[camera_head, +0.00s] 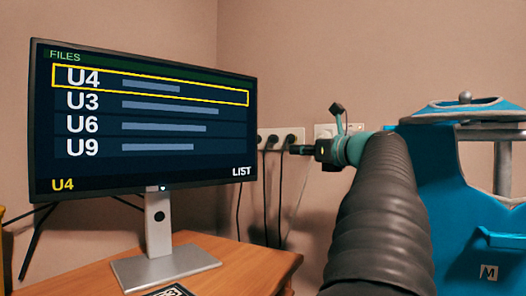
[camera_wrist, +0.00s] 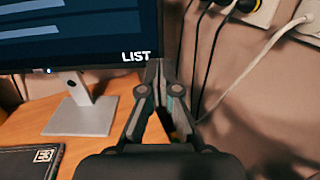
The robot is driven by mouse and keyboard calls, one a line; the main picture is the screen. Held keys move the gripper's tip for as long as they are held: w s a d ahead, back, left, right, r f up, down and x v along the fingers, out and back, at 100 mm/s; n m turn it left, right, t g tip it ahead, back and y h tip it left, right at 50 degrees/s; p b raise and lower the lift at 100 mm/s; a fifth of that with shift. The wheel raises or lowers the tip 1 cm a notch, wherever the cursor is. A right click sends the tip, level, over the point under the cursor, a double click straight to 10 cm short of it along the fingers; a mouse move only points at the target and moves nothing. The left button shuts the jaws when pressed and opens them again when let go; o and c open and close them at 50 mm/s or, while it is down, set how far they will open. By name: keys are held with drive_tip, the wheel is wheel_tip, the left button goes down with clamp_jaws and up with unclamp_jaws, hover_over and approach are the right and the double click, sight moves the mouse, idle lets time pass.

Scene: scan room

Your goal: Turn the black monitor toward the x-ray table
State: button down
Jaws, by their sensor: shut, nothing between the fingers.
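The black monitor (camera_head: 140,195) stands on a silver stand on a wooden desk in the head view. Its screen faces me and lists U4, U3, U6 and U9, with U4 outlined in yellow. My gripper (camera_head: 296,150) is right of the monitor's right edge, in front of the wall sockets. In the wrist view, my gripper (camera_wrist: 154,68) has its fingertips together and empty, beside the lower right corner of the monitor (camera_wrist: 90,55). I cannot tell whether they touch. No x-ray table can be made out for certain; blue equipment (camera_head: 450,190) stands at the right.
The wooden desk (camera_head: 245,256) holds the monitor stand (camera_head: 165,265) and a dark flat item (camera_head: 170,291) at its front. Wall sockets (camera_head: 275,136) with hanging cables are behind my gripper. The cables (camera_wrist: 205,60) pass close to the fingers in the wrist view.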

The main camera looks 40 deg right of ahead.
sight(257, 149)
drive_tip(key=w, duration=1.4)
drive_tip(key=shift+w, duration=0.2)
